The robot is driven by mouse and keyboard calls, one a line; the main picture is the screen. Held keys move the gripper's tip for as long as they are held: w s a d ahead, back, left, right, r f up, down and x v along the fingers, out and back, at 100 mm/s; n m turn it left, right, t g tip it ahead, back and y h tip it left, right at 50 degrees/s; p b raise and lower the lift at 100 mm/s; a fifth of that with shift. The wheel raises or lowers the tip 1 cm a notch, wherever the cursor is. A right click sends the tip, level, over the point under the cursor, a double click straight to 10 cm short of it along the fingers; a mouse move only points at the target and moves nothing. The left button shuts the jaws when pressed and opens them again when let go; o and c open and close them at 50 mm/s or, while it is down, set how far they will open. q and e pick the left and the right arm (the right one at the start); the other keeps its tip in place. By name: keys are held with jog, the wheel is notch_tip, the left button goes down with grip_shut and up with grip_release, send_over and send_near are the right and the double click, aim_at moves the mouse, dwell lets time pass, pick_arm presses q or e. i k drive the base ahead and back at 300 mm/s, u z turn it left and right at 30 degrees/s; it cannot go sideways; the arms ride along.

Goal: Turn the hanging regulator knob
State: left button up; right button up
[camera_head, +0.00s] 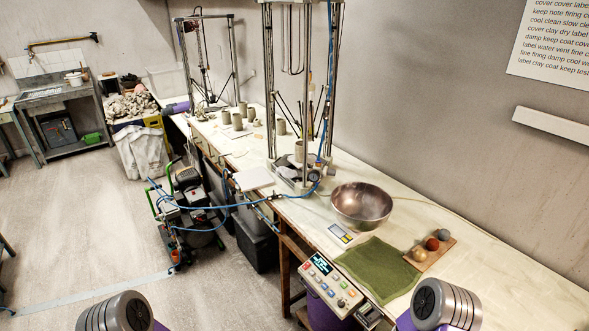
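A small regulator-like fitting with round parts (315,173) sits by the foot of the tall delta printer frame, where the blue hose (329,70) comes down. It is too small to tell which part is the knob or how it is turned. Another small fitting (275,197) sits on the hose at the table's front edge. Neither of my grippers is in view. Only silver, black-capped links of my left arm (115,312) and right arm (445,305) show at the bottom edge, well apart from the fittings.
The long table (480,240) carries a metal bowl (361,204), a green cloth (378,270), a board with balls (432,252) and several clay cups. A control box (330,284) is at its front edge. A compressor (185,205) with looping hose stands on the floor; the left floor is open.

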aim_at(330, 172)
jog(key=u, duration=1.35)
jog(key=i, duration=1.3)
jog(key=z, duration=1.9)
